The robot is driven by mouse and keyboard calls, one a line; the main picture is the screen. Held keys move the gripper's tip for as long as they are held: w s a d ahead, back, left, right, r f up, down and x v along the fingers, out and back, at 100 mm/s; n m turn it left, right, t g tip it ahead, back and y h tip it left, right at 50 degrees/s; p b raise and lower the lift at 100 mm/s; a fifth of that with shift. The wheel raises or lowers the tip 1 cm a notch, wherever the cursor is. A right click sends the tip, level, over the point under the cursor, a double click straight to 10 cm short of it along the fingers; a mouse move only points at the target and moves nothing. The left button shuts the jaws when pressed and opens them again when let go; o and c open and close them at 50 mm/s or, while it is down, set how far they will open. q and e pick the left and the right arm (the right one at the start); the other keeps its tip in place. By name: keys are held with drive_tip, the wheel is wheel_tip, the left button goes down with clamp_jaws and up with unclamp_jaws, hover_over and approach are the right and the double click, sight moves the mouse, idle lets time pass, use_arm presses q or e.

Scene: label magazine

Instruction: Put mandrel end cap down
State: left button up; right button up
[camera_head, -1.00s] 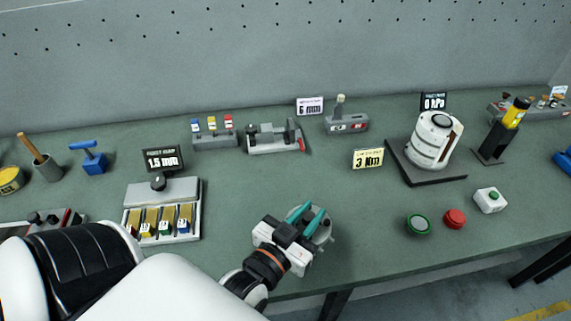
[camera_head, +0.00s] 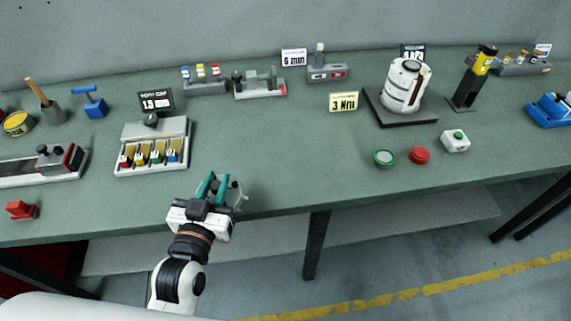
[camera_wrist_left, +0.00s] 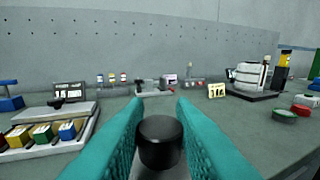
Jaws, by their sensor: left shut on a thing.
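The mandrel end cap (camera_head: 236,193) is a grey round piece with a black knob. My left gripper (camera_head: 217,180) has its teal fingers shut on it, at the front edge of the bench in the head view. In the left wrist view the black knob (camera_wrist_left: 160,142) shows between the two fingers (camera_wrist_left: 158,130); the lower part of the piece is mostly hidden. I cannot tell whether the cap touches the bench. My right gripper is not in view.
The green bench top (camera_head: 290,150) is clear right of the gripper. A 1.5 mm gauge unit with coloured blocks (camera_head: 121,168) stands left. Green (camera_head: 384,158) and red (camera_head: 420,155) buttons and a white cylinder (camera_head: 397,92) on a dark base are right.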

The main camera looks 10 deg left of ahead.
use_arm(q)
drive_tip(key=w, duration=0.3)
drive_tip(key=shift+d+f+h, duration=0.3)
drive_tip(key=shift+d+f, duration=0.1)
drive_tip(key=w+r+m+h+b, duration=0.1)
drive_tip(key=w+m+h+b, duration=0.2)
drive_tip(key=w, duration=1.3)
drive_tip(key=shift+g+h, duration=0.4)
drive_tip(key=shift+h, duration=0.2)
drive_tip(key=f, duration=0.2)
drive_tip(key=w+f, duration=0.1)
drive_tip(key=f, duration=0.2)
drive_tip(key=shift+a+p, duration=0.2)
drive_tip(key=shift+p, duration=0.2)
drive_tip(key=shift+f, duration=0.3)
wheel_tip(320, 180, down, 4)
drive_tip(key=shift+r+b, duration=0.25)
drive_tip(key=shift+b, duration=0.25)
drive_tip(key=shift+f, duration=0.1)
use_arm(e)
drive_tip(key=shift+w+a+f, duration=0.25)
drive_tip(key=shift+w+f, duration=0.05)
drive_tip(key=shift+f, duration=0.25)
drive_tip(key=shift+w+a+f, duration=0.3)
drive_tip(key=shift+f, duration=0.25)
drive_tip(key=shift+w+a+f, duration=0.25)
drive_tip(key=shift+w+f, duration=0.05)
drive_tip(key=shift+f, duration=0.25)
